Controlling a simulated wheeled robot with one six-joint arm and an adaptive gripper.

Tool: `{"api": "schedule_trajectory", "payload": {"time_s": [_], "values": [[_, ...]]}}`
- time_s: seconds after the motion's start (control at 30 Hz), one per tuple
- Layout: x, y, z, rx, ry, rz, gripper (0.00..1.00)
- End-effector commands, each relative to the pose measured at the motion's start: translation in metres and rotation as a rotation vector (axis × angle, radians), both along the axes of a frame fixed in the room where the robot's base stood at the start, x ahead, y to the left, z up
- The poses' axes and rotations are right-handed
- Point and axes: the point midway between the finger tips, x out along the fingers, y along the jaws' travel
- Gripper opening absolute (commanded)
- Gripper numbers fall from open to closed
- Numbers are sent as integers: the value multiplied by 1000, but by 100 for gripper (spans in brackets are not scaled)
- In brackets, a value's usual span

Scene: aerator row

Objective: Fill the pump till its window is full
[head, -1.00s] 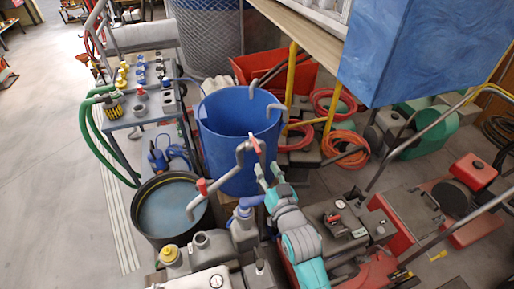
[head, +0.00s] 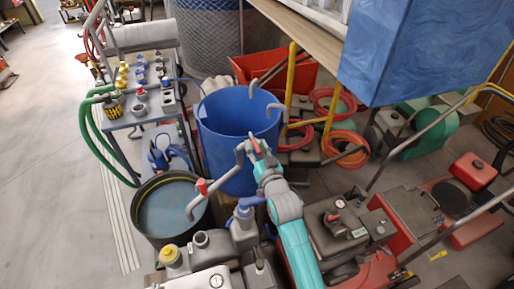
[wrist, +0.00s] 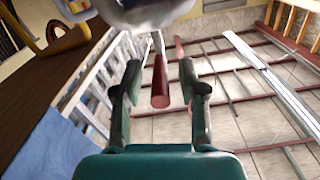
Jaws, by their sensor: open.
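My gripper (head: 259,152) is open, its fingers reaching up to a red lever handle (head: 254,141) on a grey bent pipe (head: 240,152) in front of the blue barrel. In the wrist view the red handle (wrist: 160,94) stands between the open fingers, with space on both sides. A second red handle (head: 202,187) sits on the pipe's lower part, whose spout hangs over a black tub (head: 148,236) of water. A grey unit with a blue top (head: 243,217) stands below the pipe; I cannot tell whether it is the pump. I cannot make out a pump window.
The open blue barrel (head: 222,153) stands behind the pipe. Grey containers (head: 201,242) crowd the front, one with a yellow cap (head: 171,255). A grey machine (head: 335,225) stands right of my arm. A blue box (head: 420,45) overhangs the upper right. Floor at the left is clear.

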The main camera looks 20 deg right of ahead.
Motion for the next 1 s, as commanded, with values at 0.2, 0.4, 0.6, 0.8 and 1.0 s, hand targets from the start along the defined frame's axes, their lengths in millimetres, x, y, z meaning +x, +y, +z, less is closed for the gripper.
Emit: {"api": "schedule_trajectory", "payload": {"time_s": [0.2,0.4,0.6,0.8,1.0], "values": [[0,0,0,0,0,0,0],[0,0,0,0,0,0,0],[0,0,0,-1,0,-5,0],[0,2,0,-2,0,-32,0],[0,3,0,-3,1,-85,0]]}}
